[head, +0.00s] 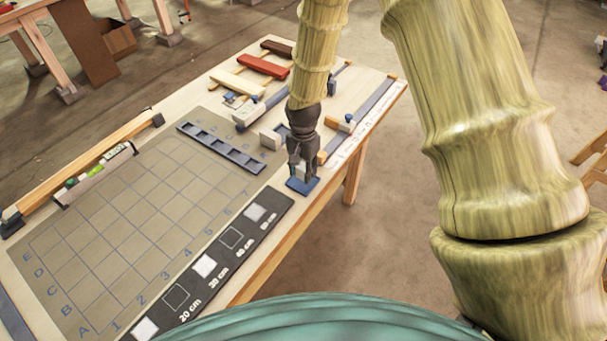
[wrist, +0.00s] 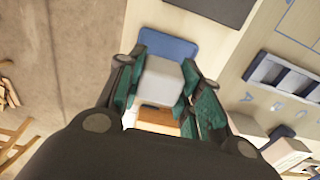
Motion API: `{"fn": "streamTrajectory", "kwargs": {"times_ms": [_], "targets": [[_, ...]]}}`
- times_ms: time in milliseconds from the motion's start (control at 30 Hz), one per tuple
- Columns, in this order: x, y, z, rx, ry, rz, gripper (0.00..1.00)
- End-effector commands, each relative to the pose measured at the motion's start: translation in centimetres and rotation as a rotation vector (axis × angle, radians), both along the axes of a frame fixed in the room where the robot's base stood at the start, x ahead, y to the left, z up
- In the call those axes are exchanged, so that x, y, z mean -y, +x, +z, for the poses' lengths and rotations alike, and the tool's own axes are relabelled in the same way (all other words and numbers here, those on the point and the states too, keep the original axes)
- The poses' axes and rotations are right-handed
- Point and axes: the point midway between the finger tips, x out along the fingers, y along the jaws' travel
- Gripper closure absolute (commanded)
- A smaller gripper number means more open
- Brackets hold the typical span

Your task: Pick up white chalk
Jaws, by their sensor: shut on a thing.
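My gripper (head: 303,174) is at the right edge of the worktable, pointing down over a small blue pad (head: 300,187). In the wrist view my gripper (wrist: 165,75) is shut on a pale, block-shaped piece, the white chalk (wrist: 160,84), with one dark green finger on each side. The blue pad (wrist: 170,47) shows just beyond the chalk. I cannot tell whether the chalk touches the pad or is held above it. In the head view the fingers mostly hide the chalk.
A gridded mat (head: 130,225) covers much of the table. A dark slotted rack (head: 222,147) lies at its far edge. A black strip with white squares (head: 215,262) runs along the front. Red (head: 263,67) and cream (head: 237,84) bars lie at the back.

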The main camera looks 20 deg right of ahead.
Motion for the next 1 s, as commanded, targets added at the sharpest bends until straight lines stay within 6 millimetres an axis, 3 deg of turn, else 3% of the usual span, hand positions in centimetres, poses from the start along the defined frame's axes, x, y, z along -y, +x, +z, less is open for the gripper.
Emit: {"fn": "streamTrajectory", "kwargs": {"times_ms": [500,733,1000], "targets": [[-2.6,-11.3,0.6,-0.005,-0.002,0.002,0.94],[-3.2,-14.0,1.0,-0.004,-0.001,0.001,0.94],[-3.5,-14.8,1.2,-0.004,-0.001,0.001,0.94]]}}
